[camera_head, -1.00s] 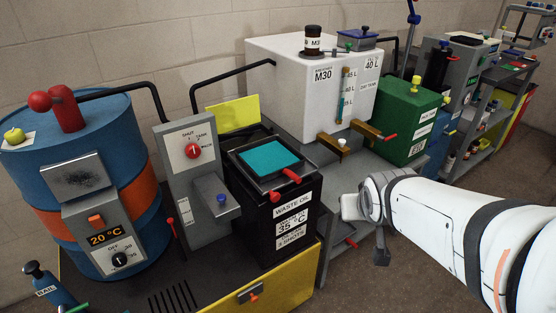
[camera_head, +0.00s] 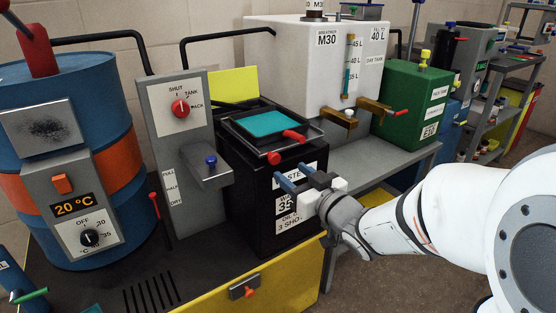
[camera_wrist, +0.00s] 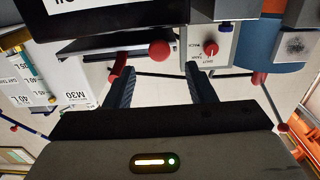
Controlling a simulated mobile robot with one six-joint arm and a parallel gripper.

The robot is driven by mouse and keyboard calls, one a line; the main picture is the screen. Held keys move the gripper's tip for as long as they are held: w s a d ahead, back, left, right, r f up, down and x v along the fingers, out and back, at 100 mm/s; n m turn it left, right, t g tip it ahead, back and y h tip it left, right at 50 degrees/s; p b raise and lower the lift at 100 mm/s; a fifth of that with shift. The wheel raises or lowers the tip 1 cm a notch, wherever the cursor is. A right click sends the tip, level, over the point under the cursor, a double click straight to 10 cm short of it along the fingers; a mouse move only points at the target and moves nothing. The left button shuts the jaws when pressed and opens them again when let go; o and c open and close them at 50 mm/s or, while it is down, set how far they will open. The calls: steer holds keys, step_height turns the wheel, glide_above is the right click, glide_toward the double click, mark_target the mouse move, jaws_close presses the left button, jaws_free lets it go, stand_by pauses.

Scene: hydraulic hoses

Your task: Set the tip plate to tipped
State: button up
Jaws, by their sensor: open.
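The tip plate appears to be the dark-framed plate with a teal face (camera_head: 265,123) on top of the black waste oil bin (camera_head: 262,215). It looks about level. A red grip (camera_head: 295,136) and a red ball knob (camera_head: 274,158) stick out at its front. My gripper (camera_head: 288,172) is open and empty in front of the bin's labels, just below and in front of the knob. In the wrist view the picture is upside down; the red knob (camera_wrist: 160,50) shows between and beyond the two blue fingers (camera_wrist: 158,66), apart from them.
A grey panel with a red dial (camera_head: 180,107) and a blue-knobbed ledge (camera_head: 211,165) stands left of the bin. A blue drum (camera_head: 115,115) is farther left. The white tank (camera_head: 285,75) with brass taps and a green box (camera_head: 410,100) stand right. Free floor lies at the front right.

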mark_target(276, 160)
steer(key=b+x, duration=0.1)
steer(key=x, duration=0.5)
steer(key=shift+c, duration=0.3)
